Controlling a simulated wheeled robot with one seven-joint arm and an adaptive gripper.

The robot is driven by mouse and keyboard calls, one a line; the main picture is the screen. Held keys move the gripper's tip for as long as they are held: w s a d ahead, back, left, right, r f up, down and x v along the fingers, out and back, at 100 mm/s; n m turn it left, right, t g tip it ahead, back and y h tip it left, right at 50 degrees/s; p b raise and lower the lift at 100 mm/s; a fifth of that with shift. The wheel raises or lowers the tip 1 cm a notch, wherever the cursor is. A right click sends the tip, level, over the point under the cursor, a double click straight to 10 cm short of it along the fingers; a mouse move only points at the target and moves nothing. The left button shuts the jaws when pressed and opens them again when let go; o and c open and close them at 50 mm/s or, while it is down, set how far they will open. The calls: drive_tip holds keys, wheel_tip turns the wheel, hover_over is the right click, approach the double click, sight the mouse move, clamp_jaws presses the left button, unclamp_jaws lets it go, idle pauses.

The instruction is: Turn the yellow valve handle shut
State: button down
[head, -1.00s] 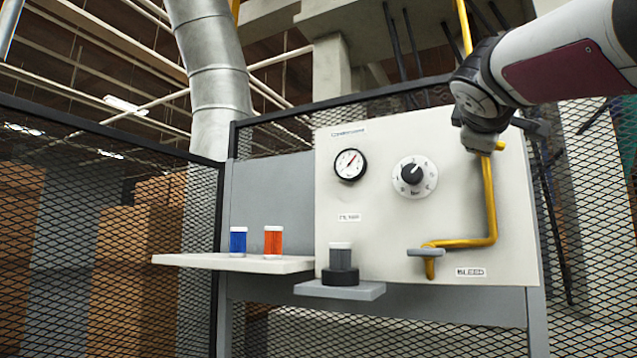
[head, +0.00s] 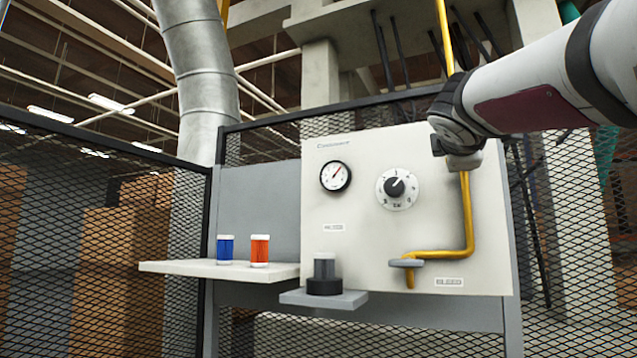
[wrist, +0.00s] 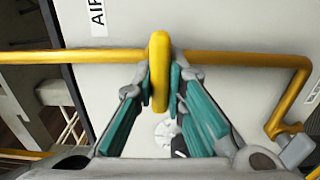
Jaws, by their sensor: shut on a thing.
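The yellow valve handle (wrist: 159,72) shows in the wrist view as a rounded bar lying across the yellow pipe (wrist: 235,58). My gripper (wrist: 160,88) is shut on it, with a teal-padded finger on each side. In the head view my gripper (head: 462,160) is at the pipe (head: 467,215) on the upper right of the pale panel (head: 320,265). My wrist and gripper hide the handle there.
The panel carries a gauge (head: 335,177) and a dial knob (head: 397,188). A grey bleed lever (head: 406,263) sits at the pipe's lower end. Blue (head: 225,247) and orange (head: 260,250) canisters stand on a shelf (head: 180,267). A grey canister (head: 324,267) stands in a black base.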

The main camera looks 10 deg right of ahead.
drive_tip(key=c, duration=1.6)
unclamp_jaws()
drive_tip(key=v, duration=1.2)
drive_tip(key=s+a+f+m+g+y+b, duration=0.1)
drive_tip(key=s+a+f+m+g+y, duration=0.2)
drive_tip(key=f, duration=1.3)
drive_tip(key=s+a+f+m+g+y+b, duration=0.1)
drive_tip(key=s+a+f+m+g+y, duration=0.2)
drive_tip(key=f, duration=1.3)
drive_tip(key=s+a+f+m+g+y+b, duration=0.1)
drive_tip(key=s+a+f+m+g+y, duration=0.2)
drive_tip(key=s+f, duration=0.4)
wheel_tip(320, 180, down, 9)
drive_tip(key=shift+a+f+m+y, duration=0.1)
drive_tip(key=shift+a+m+y, duration=0.4)
drive_tip(key=shift+a+m, duration=0.6)
